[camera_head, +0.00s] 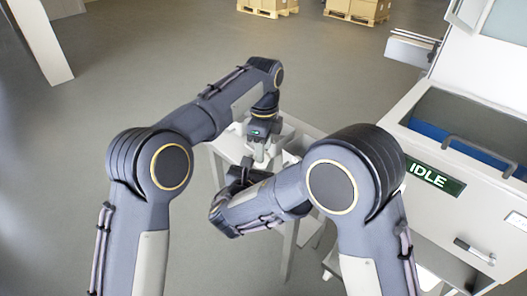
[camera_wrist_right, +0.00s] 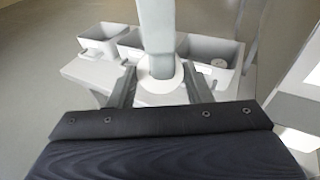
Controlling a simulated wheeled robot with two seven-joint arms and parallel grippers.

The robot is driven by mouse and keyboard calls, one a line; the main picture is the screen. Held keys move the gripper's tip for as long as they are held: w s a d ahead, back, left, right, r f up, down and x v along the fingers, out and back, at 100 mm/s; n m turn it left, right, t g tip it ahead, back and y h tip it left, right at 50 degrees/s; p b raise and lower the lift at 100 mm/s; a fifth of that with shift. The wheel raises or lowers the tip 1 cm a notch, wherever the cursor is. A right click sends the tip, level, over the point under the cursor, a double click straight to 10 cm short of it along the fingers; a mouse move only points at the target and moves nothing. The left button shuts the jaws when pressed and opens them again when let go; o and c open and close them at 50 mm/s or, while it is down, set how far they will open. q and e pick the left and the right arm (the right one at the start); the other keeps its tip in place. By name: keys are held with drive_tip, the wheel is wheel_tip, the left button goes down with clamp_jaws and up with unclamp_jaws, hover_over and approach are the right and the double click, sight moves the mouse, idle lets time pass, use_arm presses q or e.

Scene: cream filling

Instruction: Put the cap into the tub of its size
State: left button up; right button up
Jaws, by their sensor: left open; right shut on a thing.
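In the right wrist view a white round cap (camera_wrist_right: 147,85) sits between the fingertips of my right gripper (camera_wrist_right: 159,72), which is shut on it. A grey upright bar stands in front of the cap's middle; it may be part of my left gripper. Three grey open tubs stand beyond in a row: left (camera_wrist_right: 98,53), middle (camera_wrist_right: 122,49) and right (camera_wrist_right: 240,60). The middle tub is partly hidden by the bar. In the head view my left gripper (camera_head: 262,153) is open, pointing down close to my right gripper (camera_head: 238,180). The cap cannot be made out there.
A white table (camera_head: 232,152) is under the grippers, mostly hidden by my arms. A machine with an IDLE sign (camera_head: 436,179) stands at the right. Boxes on pallets (camera_head: 267,11) are far back. The floor at left is clear.

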use_arm(q)
drive_tip(key=shift+f, duration=1.05)
clamp_jaws()
use_arm(e)
drive_tip(key=o, duration=1)
drive_tip(key=shift+o, duration=0.2)
